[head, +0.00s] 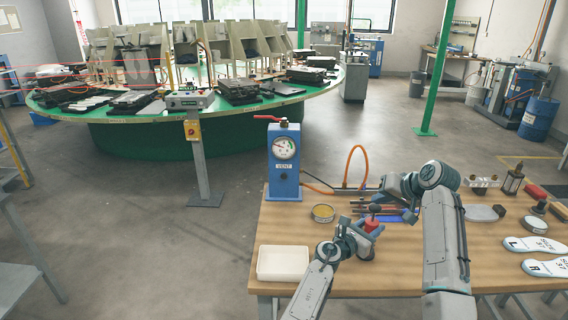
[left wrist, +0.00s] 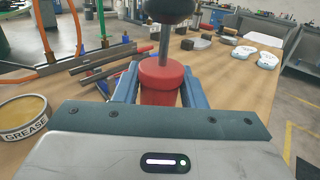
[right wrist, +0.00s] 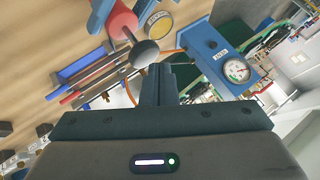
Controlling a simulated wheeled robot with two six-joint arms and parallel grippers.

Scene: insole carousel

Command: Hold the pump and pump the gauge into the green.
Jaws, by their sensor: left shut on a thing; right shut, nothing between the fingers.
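The pump (head: 372,225) has a red body, a metal rod and a dark ball knob. My left gripper (head: 364,232) is shut around the red body (left wrist: 161,76), which stands upright in its fingers. The rod is drawn out above the body, with the knob (left wrist: 168,9) at its top. My right gripper (head: 362,190) is shut and empty; in the right wrist view the knob (right wrist: 145,53) appears close to its fingertips, contact unclear. The round gauge (head: 284,147) is on a blue box (head: 284,181) labelled VENT. Its face (right wrist: 236,70) has coloured sectors; the needle is too small to read surely.
An orange hose (head: 351,165) arches behind my right gripper. A grease tin (head: 322,212), a white tray (head: 283,263), tool bars (left wrist: 100,64) and insoles (head: 537,245) lie on the wooden bench (head: 400,277). Bench front is mostly clear. A green carousel (head: 130,134) stands beyond.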

